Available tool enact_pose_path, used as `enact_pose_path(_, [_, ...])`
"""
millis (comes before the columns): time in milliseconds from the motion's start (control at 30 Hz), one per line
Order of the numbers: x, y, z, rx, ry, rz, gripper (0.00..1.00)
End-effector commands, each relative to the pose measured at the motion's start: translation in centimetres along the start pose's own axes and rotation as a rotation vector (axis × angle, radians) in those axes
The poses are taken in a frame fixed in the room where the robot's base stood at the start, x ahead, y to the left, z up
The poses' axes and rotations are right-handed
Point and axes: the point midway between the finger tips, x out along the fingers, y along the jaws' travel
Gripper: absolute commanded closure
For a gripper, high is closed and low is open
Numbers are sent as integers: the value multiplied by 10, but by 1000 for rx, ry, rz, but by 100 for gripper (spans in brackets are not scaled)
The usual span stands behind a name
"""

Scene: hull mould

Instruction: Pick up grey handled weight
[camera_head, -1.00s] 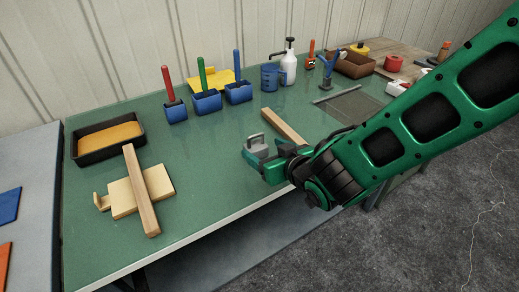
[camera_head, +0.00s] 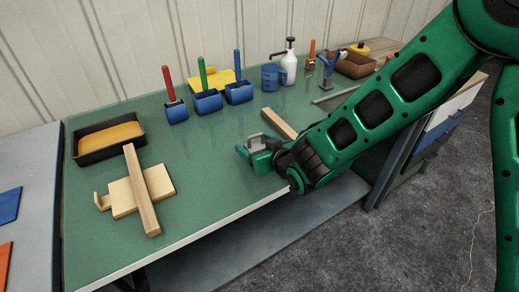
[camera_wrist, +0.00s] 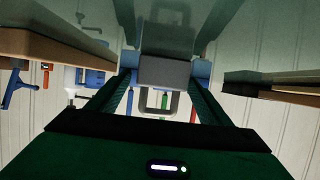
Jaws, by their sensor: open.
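The grey handled weight (camera_head: 257,137) stands near the front edge of the green table, and its lower part is hidden by my gripper in the head view. In the wrist view, its grey block (camera_wrist: 165,72) and looped handle sit between my two fingers. My gripper (camera_head: 254,152) is low at the table's front edge, with its fingers open. In the wrist view, my gripper (camera_wrist: 166,66) has a finger on each side of the weight. I cannot tell whether the pads touch it.
A wooden bar (camera_head: 279,123) lies close behind the weight. Another bar (camera_head: 141,190) lies across a pale wooden block (camera_head: 160,182) at left. Blue holders (camera_head: 207,102) with coloured handles, a spray bottle (camera_head: 289,66) and a black tray (camera_head: 87,155) stand farther back. The table (camera_head: 205,165) left of my gripper is clear.

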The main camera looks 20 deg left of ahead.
Motion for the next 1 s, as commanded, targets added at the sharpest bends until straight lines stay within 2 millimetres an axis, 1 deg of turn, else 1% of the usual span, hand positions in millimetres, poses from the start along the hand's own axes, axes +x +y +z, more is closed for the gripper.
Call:
enact_pose_path(33, [0, 0, 0, 0, 0, 0, 30])
enact_pose_path(67, [0, 0, 0, 0, 0, 0, 37])
enact_pose_path(100, [0, 0, 0, 0, 0, 0, 46])
enact_pose_path(167, [0, 0, 0, 0, 0, 0, 61])
enact_pose_path(200, [0, 0, 0, 0, 0, 0, 70])
enact_pose_path(267, [0, 0, 0, 0, 0, 0, 85])
enact_pose_path(300, [0, 0, 0, 0, 0, 0, 94])
enact_pose_path(333, [0, 0, 0, 0, 0, 1, 100])
enact_pose_path(667, [-1, 0, -4, 0, 6, 1, 100])
enact_pose_path(867, [-6, 0, -17, 0, 8, 1, 100])
enact_pose_path(1000, [-12, 0, -30, 0, 8, 1, 100])
